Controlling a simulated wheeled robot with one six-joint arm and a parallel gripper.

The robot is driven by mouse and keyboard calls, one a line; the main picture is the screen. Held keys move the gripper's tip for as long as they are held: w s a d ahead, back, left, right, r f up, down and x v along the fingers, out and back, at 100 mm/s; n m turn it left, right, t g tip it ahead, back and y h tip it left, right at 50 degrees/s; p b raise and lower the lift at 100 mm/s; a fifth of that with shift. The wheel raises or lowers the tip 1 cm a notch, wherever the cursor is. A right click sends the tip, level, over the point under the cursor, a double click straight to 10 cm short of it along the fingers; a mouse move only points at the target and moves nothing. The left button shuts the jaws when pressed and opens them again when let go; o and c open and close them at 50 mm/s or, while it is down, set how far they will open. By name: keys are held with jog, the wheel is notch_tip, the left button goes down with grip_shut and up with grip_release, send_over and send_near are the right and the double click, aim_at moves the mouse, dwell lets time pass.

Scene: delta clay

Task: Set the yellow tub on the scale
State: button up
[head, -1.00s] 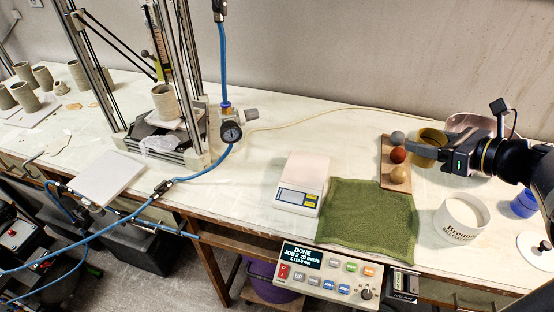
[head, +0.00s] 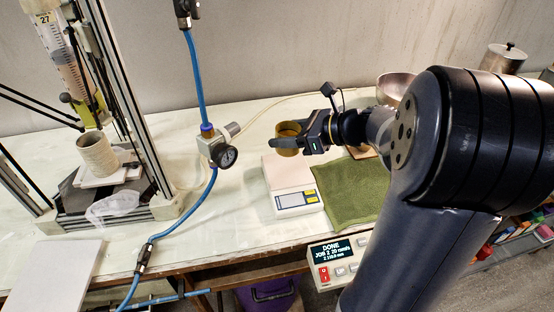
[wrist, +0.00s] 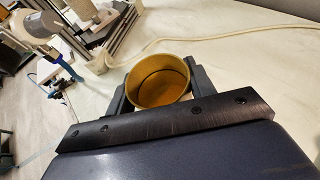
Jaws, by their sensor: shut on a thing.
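The yellow tub (head: 286,135) is held in my gripper (head: 290,143), above the back part of the white scale (head: 288,180) in the head view. In the wrist view the tub (wrist: 158,82) sits between the two fingers, its open mouth toward the camera and its inside looking empty. My gripper (wrist: 155,92) is shut on the tub's sides. The scale has a flat white top and a small display with yellow buttons at its front. The tub appears apart from the scale top, though the exact height is hard to tell.
A green cloth (head: 350,190) lies right of the scale. A control box (head: 338,262) is at the table's front edge. A metal bowl (head: 393,86) is behind my arm.

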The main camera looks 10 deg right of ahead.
jog(key=shift+f+b, duration=0.3)
jog(key=shift+f, duration=2.7)
jog(key=shift+f, duration=0.15)
jog(key=o, duration=1)
jog(key=shift+c, duration=0.2)
jog(key=shift+d+r, duration=0.15)
jog(key=shift+r, duration=0.1)
jog(key=v, duration=1.1)
jog(key=shift+s+d, duration=0.25)
jog(key=shift+s, duration=0.1)
